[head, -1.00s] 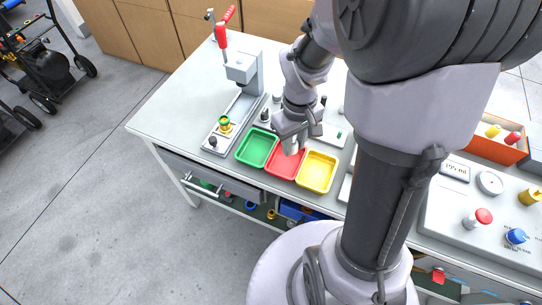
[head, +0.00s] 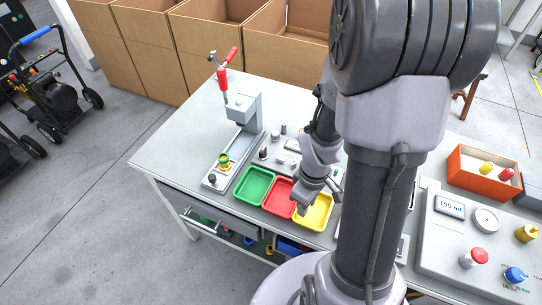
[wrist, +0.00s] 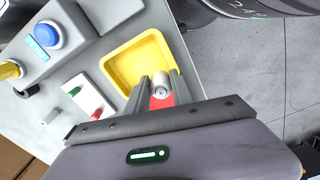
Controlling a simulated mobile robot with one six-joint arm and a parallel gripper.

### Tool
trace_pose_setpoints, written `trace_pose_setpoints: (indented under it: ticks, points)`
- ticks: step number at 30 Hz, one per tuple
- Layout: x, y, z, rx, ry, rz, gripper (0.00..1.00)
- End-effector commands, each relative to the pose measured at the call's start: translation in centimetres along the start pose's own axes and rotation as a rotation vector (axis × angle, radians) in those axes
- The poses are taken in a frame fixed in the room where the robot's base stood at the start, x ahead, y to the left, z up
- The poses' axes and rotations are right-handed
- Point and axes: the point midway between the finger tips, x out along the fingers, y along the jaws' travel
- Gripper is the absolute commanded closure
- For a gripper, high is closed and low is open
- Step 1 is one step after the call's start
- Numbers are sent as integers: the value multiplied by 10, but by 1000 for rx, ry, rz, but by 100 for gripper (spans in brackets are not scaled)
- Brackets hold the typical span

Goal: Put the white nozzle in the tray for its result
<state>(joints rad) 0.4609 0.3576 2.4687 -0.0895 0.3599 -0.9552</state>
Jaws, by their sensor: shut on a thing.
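My gripper (wrist: 158,90) is shut on the white nozzle (wrist: 161,84), whose round end shows between the fingertips in the wrist view. In the head view my gripper (head: 304,203) is over the border between the red tray (head: 272,203) and the yellow tray (head: 322,213); the nozzle is hidden there. The green tray (head: 246,194) is left of the red one. In the wrist view the yellow tray (wrist: 116,65) lies just beyond the nozzle, and a strip of the red tray (wrist: 161,102) shows below it. All three trays look empty where visible.
A press with a red lever (head: 243,108) stands behind the green tray, with a yellow-green fitting (head: 225,160) beside it. A grey panel with a display reading 195 ml (head: 450,207) and an orange bin (head: 463,180) are at the right. The table's front edge is close to the trays.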

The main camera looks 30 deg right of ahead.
Motion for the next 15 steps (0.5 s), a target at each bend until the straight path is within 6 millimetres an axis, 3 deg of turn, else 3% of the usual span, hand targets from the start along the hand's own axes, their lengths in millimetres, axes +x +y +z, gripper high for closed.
trace_pose_setpoints:
  ticks: [1,6,12,15]
  points:
    - [12,2,-15,-6,0,0,100]
    - [16,8,-58,-3,-2,-2,100]
    - [17,12,-83,-1,-2,-3,100]
    - [44,12,-81,1,-4,-4,100]
